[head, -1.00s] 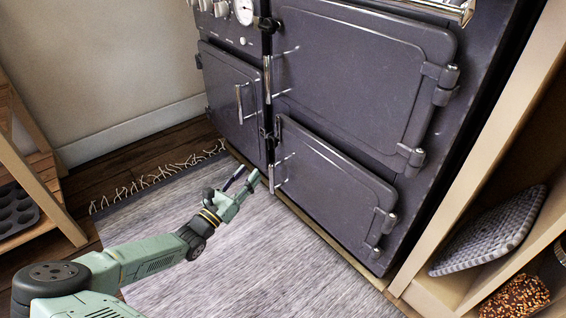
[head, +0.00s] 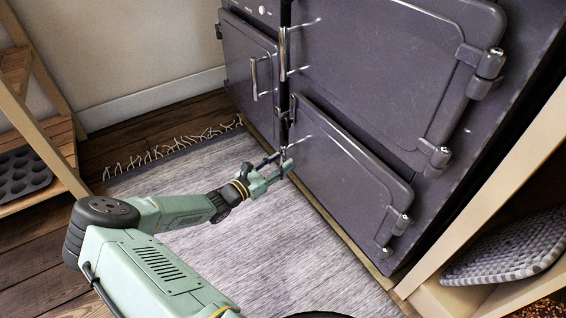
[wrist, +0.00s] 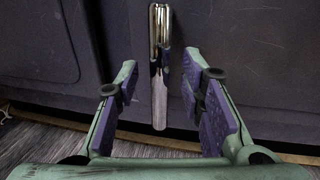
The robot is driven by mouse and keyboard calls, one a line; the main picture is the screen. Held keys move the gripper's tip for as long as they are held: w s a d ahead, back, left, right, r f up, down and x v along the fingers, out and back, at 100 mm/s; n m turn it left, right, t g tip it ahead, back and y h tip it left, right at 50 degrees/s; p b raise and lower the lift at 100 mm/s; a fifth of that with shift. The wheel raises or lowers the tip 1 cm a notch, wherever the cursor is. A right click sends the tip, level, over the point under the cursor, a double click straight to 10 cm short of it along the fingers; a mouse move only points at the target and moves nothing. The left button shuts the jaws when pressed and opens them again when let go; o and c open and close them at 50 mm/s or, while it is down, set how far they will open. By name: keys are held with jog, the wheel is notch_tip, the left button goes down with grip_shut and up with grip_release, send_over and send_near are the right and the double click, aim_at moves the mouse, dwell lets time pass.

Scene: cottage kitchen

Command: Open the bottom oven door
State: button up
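The bottom oven door (head: 348,175) is a dark grey panel low on the stove, hinged on its right side, and it looks shut. Its chrome vertical handle (wrist: 160,75) is at the door's left edge, in the middle of the wrist view. My gripper (head: 283,163) is at that handle in the head view and hides part of it. In the wrist view its two purple-padded fingers (wrist: 162,92) are apart, one on each side of the handle's lower part, with visible gaps. Whether the handle is fully between the pads in depth is hard to tell.
A larger upper door (head: 385,75) and a left door (head: 250,75) are shut. A grey fringed rug (head: 240,240) lies before the stove. A wooden shelf (head: 40,130) stands left, and a cabinet with a checked pad (head: 505,250) stands right.

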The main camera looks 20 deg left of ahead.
jog(key=shift+x, duration=0.9)
jog(key=shift+c, duration=0.3)
grip_shut()
